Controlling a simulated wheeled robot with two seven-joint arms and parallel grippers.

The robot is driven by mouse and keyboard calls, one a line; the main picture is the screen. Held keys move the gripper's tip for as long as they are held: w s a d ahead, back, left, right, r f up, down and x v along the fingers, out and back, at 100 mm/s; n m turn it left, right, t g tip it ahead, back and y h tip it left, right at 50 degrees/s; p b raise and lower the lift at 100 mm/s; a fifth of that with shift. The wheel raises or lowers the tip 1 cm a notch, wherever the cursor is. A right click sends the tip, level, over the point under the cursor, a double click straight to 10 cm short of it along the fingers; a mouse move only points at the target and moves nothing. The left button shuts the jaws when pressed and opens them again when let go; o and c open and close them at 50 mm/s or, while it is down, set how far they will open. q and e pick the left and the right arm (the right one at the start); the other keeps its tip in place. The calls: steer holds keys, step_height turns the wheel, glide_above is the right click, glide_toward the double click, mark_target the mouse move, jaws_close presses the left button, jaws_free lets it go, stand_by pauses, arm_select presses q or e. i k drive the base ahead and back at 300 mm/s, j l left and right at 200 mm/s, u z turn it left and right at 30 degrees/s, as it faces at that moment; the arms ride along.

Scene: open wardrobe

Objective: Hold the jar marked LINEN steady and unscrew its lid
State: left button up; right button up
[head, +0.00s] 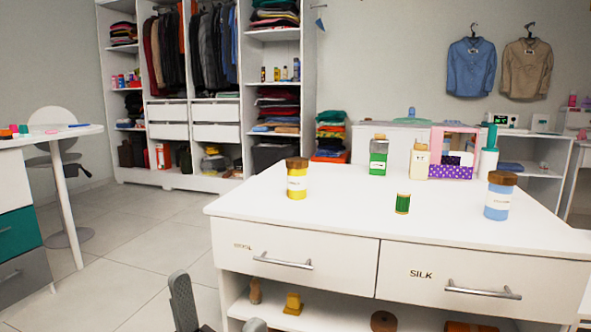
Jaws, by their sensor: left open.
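Two jars with brown lids stand upright on the white cabinet top: a yellow jar (297,183) at the left and a blue jar (498,202) at the right. Each has a pale label, too small to read, so I cannot tell which is marked LINEN. Both lids are on. My left gripper (217,299) shows at the bottom edge, open and empty, in front of the cabinet and below its top, apart from both jars. My right gripper is not in view.
A green thread spool (402,204) stands between the jars. Behind are a green bottle (378,158), a cream bottle (419,161), a purple dotted box (452,166) and a white bottle (488,162). Drawer handles (283,261) stick out in front. The cabinet top's front left is clear.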

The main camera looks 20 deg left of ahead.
mark_target(297, 180)
steer(key=i+j+u, duration=0.1)
steer(key=i+u, duration=0.2)
steer(key=i, duration=0.25)
steer(key=i+u, duration=0.3)
steer(key=i, duration=0.3)
